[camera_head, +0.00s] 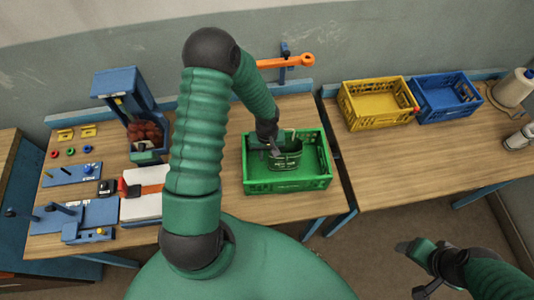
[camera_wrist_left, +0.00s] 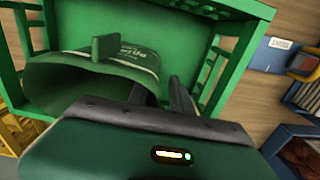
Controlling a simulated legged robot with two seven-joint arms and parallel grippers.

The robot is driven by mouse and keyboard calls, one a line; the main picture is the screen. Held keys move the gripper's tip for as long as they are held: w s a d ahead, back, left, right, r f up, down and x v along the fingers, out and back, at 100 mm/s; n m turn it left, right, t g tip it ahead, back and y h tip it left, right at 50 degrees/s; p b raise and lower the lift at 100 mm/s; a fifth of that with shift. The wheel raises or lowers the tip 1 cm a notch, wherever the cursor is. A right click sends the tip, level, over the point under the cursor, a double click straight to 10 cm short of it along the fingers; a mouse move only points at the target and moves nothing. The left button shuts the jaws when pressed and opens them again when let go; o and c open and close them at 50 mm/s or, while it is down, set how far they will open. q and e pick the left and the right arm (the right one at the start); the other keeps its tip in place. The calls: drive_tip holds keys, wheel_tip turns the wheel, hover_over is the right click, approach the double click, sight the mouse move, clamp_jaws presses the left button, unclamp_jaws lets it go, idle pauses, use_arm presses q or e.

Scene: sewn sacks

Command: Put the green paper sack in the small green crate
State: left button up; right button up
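The green paper sack (camera_head: 287,160) stands inside the small green crate (camera_head: 289,187), toward its back. In the left wrist view the sack (camera_wrist_left: 140,57) shows a wide open mouth and pale print, with the crate (camera_wrist_left: 225,12) around it. My left gripper (camera_head: 272,149) is down in the crate at the sack's upper left edge. In the wrist view its dark fingers (camera_wrist_left: 163,88) are apart, at the sack's edge; whether they touch it is unclear. My right gripper (camera_head: 413,269) is away at the lower right, open and empty above the floor.
A yellow crate (camera_head: 377,121) and a blue crate (camera_head: 445,112) stand on the right table. A blue stand (camera_head: 125,85) with a bin, small tools and a white box (camera_head: 146,207) occupy the left.

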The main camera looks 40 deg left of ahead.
use_arm(q)
drive_tip(key=shift+w+d+r, duration=0.1)
drive_tip(key=shift+w+d, duration=0.15)
drive_tip(key=shift+d, duration=0.15)
drive_tip(key=shift+d+r, duration=0.1)
drive_tip(key=shift+r, duration=0.15)
wheel_tip(320, 180, up, 11)
drive_tip(key=shift+s+r+b, duration=0.15)
drive_tip(key=shift+r+b, duration=0.05)
drive_tip(key=shift+b, duration=0.4)
drive_tip(key=s+d+r+m+t, duration=0.1)
drive_tip(key=s+d+r+m, duration=0.1)
drive_tip(key=d, duration=0.4)
drive_tip(key=s+d+r+m+t, duration=0.1)
drive_tip(key=s+d+r+m, duration=0.2)
drive_tip(key=d+m, duration=0.3)
drive_tip(key=shift+s+d+r+m+t, duration=0.3)
drive_tip(key=shift+s+r+m, duration=0.1)
drive_tip(key=shift+s, duration=0.3)
use_arm(e)
drive_tip(key=shift+w+d+f, duration=0.15)
drive_tip(key=shift+d+f, duration=0.45)
drive_tip(key=shift+f, duration=0.15)
use_arm(q)
drive_tip(key=shift+a, duration=0.15)
